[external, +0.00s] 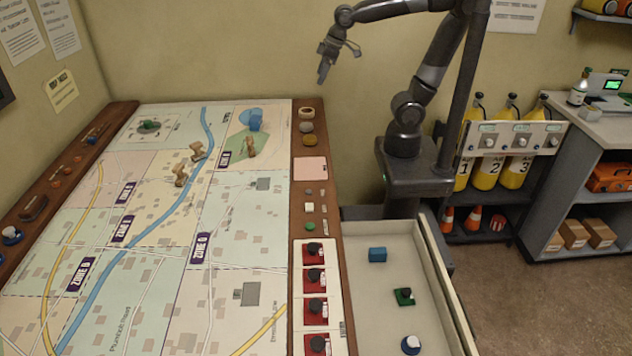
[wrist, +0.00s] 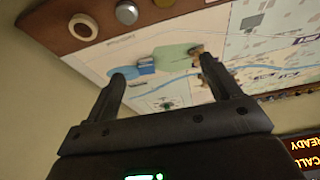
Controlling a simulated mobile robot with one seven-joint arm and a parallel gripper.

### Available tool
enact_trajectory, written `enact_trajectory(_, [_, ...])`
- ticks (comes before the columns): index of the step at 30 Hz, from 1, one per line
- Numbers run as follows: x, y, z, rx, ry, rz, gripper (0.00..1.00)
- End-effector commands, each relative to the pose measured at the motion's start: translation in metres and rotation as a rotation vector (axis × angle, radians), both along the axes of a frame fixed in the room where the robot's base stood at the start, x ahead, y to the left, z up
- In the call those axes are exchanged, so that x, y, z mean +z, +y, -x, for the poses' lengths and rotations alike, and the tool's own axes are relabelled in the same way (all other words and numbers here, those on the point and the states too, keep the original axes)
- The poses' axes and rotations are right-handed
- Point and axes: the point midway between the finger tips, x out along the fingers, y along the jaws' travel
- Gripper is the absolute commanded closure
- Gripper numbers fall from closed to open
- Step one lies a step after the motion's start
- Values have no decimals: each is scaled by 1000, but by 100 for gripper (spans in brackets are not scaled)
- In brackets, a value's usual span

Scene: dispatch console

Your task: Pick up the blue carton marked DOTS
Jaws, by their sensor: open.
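A small blue box (external: 377,254) lies in the far part of the open pale drawer (external: 396,230), right of the map table. It looks like the blue carton, but no DOTS marking is readable at this size. My gripper (external: 325,72) is high above the table's far end, well away from the box and up to its left. In the wrist view my gripper (wrist: 163,69) has its two fingers apart with nothing between them. The blue box does not show in the wrist view.
The drawer also holds a green piece (external: 404,297) and a white-and-blue round piece (external: 411,344). The map table (external: 140,290) carries small figures and a blue piece (external: 255,121). Red switches (external: 314,280) line its right edge. Yellow cylinders (external: 486,172) stand behind the drawer.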

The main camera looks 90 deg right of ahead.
Motion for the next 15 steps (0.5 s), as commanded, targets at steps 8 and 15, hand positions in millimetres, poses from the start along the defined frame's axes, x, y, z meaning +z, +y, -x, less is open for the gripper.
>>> enact_trajectory(8, [-9,-24,-85,-37,108,-6,18])
enact_trajectory(15, [-37,-49,-155,-67,195,-14,18])
